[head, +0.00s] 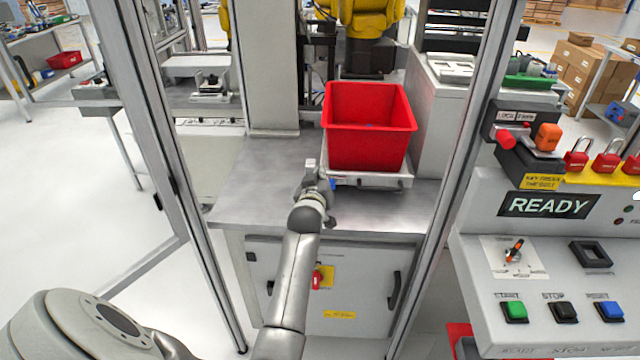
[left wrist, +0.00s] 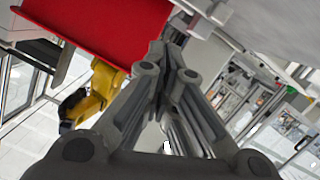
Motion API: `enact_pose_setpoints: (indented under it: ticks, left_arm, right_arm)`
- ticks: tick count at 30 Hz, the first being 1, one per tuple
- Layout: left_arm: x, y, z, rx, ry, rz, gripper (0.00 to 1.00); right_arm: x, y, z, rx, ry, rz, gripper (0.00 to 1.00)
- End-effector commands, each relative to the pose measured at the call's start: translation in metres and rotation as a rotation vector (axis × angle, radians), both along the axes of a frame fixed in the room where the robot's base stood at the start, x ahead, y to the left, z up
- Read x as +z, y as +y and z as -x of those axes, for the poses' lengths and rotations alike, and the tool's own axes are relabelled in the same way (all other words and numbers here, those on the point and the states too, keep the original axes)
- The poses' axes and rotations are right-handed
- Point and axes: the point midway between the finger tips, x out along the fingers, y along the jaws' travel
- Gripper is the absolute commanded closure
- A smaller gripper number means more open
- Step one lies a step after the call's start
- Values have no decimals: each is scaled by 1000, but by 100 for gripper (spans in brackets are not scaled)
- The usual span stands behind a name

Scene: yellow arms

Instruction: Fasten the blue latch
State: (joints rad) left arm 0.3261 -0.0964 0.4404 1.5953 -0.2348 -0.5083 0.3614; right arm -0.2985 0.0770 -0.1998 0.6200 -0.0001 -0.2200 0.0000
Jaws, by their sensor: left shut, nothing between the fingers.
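A small patch of blue (head: 333,184), which appears to be the blue latch, shows at the left front corner of the grey bin fixture (head: 375,181). My left gripper (head: 317,180) is right beside it and partly covers it, so I cannot tell the latch's position or whether they touch. In the left wrist view the fingers (left wrist: 157,52) are closed together with nothing between them, and no blue shows there. A red bin (head: 368,140) sits upright on the fixture; it also shows in the left wrist view (left wrist: 105,25). My right gripper is not in view.
The metal table (head: 255,190) is clear left of the fixture. Frame posts (head: 165,130) stand on both sides of the opening. A yellow robot arm (head: 362,20) is behind the bin. A control panel with a READY display (head: 548,205) stands at right.

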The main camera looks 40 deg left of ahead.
Motion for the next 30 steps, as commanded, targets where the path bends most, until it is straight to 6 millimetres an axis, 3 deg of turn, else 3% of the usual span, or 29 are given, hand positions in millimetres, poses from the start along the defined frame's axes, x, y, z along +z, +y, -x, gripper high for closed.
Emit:
enact_pose_setpoints:
  ticks: [9,27,30]
  left_arm:
    - [5,-11,19,-1,0,0,100]
    - [5,-11,20,-1,0,-1,100]
    - [-6,-16,19,-16,21,-4,100]
  right_arm:
    - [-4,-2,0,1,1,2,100]
    - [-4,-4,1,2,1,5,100]
    - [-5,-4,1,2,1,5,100]
